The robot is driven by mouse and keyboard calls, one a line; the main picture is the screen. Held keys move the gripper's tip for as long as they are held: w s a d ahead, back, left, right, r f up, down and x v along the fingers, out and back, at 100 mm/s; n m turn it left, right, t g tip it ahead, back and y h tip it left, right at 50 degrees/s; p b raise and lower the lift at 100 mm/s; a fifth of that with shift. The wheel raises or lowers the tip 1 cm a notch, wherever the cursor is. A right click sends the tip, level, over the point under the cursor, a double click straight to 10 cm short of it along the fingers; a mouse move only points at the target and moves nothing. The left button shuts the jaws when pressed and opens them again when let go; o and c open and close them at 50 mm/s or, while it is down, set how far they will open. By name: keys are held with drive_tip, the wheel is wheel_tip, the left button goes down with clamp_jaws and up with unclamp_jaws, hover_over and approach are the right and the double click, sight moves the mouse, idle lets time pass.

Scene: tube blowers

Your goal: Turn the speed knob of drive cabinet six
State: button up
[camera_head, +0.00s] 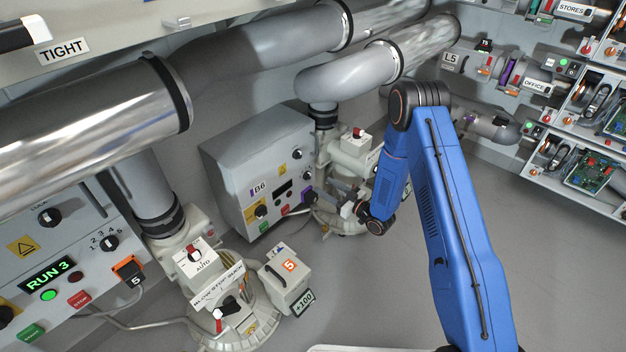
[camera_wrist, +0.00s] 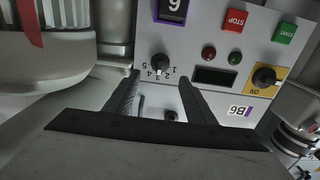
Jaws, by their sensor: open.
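The grey drive cabinet B6 (camera_head: 232,168) stands on the floor left of my gripper (camera_head: 345,198). In the wrist view its face appears upside down, with a B6 label (camera_wrist: 241,111). The black speed knob (camera_wrist: 160,61), with a numbered scale of 1 to 5 beside it, lies just beyond my fingertips, roughly centred between them. Its white mark points toward the bottom of that view. My gripper (camera_wrist: 160,79) is open, its dark fingers on either side with nothing held between them. I cannot tell whether either finger touches the cabinet face.
Near the knob are a dark display (camera_wrist: 214,77), a red STOP button (camera_wrist: 235,20), a green button (camera_wrist: 285,33) and a yellow-backed switch (camera_wrist: 265,76). A blower (camera_head: 352,150) and pipes crowd the cabinet's right side. Another cabinet showing RUN 3 (camera_head: 49,275) stands left. Floor at right is clear.

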sight(310, 177)
drive_tip(key=x, duration=0.7)
drive_tip(key=shift+w+a, duration=0.25)
drive_tip(key=shift+a, duration=0.1)
drive_tip(key=shift+c, duration=0.4)
drive_tip(key=c, duration=0.9)
